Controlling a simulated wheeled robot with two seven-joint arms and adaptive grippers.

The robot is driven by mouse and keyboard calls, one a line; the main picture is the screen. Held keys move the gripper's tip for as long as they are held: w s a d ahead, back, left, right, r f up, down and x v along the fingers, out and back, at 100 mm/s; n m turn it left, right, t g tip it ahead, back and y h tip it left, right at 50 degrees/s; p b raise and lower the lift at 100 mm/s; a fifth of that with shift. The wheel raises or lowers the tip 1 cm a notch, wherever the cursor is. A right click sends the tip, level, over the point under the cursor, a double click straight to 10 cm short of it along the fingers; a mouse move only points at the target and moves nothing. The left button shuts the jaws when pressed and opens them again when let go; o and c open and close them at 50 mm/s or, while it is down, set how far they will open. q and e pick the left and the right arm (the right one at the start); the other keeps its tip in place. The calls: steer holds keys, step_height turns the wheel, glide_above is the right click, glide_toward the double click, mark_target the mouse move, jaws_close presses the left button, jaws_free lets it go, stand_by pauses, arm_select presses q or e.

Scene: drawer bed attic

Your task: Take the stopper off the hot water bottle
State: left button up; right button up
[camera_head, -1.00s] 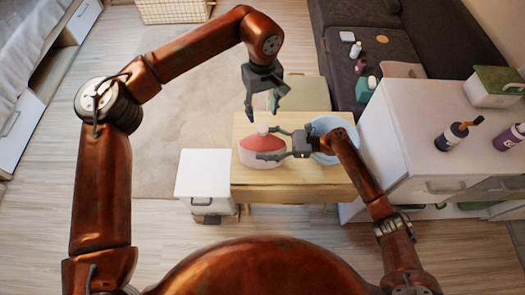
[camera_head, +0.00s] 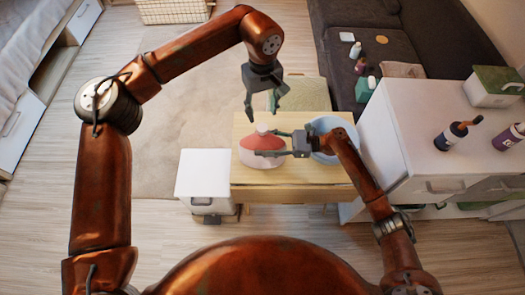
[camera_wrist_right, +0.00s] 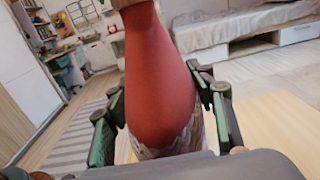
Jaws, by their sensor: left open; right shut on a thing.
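The hot water bottle (camera_head: 262,141) is red with a pale lower part and stands on the wooden table. Its pale stopper (camera_head: 262,128) is on top. My right gripper (camera_head: 268,143) is shut on the bottle's body from the right. In the right wrist view the red bottle (camera_wrist_right: 160,75) fills the space between the fingers, and a pale piece at its top is cut off by the frame edge. My left gripper (camera_head: 264,106) is open and empty, pointing down just above the stopper and apart from it.
A light blue basin (camera_head: 322,128) is on the table (camera_head: 300,176), behind my right gripper. A white cabinet (camera_head: 204,174) stands left of the table. A white counter (camera_head: 395,125) with bottles is on the right, and a dark sofa (camera_head: 380,50) is behind.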

mark_target(262, 127)
jaws_close()
arm_select(q)
steer(key=m, duration=0.4)
steer(key=shift+m, duration=0.4)
steer(key=m, duration=0.4)
steer(key=shift+w, duration=0.1)
steer(key=shift+f, duration=4)
arm_select(e)
steer(key=shift+r, duration=0.1)
arm_select(q)
steer(key=shift+c, duration=0.7)
